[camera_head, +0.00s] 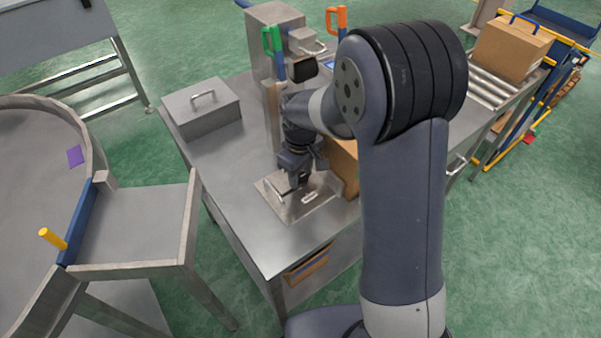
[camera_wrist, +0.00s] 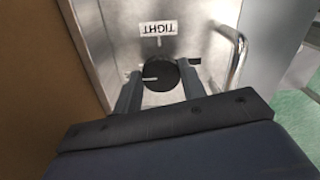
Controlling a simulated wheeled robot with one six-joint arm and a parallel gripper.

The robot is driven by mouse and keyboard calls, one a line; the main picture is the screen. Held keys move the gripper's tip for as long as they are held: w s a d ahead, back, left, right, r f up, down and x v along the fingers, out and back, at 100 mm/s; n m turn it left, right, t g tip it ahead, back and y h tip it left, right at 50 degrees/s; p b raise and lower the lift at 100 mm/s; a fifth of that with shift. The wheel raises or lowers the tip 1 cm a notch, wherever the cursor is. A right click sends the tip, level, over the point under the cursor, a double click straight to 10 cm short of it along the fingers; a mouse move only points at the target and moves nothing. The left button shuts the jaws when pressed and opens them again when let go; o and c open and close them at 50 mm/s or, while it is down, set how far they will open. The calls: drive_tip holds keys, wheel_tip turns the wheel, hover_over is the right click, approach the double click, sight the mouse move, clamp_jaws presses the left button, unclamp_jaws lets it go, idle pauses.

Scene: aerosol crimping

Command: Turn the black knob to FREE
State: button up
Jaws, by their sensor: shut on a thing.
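The black knob (camera_wrist: 160,72) is round and sits on a metal plate, between the two fingers of my gripper (camera_wrist: 159,69) in the wrist view. My gripper is shut on it, one finger on each side. A short white mark on the knob lies near its left part in that view. A white label reading TIGHT (camera_wrist: 157,29), upside down, is above the knob with a small tick below it. No FREE label can be read. In the head view my gripper (camera_head: 300,180) points down at the plate (camera_head: 280,205) and largely hides the knob.
A metal bar handle (camera_wrist: 236,60) stands right beside the knob in the wrist view. A cardboard box (camera_head: 345,165) is close behind my gripper on the steel table (camera_head: 225,165). Green (camera_head: 271,42) and orange (camera_head: 336,18) handles rise behind. A lidded steel box (camera_head: 203,110) is at left.

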sight(301, 178)
idle(0.4)
drive_tip(key=o, duration=1)
drive_tip(key=shift+r, duration=0.1)
wheel_tip(301, 178, up, 11)
drive_tip(key=shift+f, duration=0.15)
wheel_tip(301, 178, down, 11)
drive_tip(key=shift+r, duration=0.1)
idle(0.4)
idle(0.4)
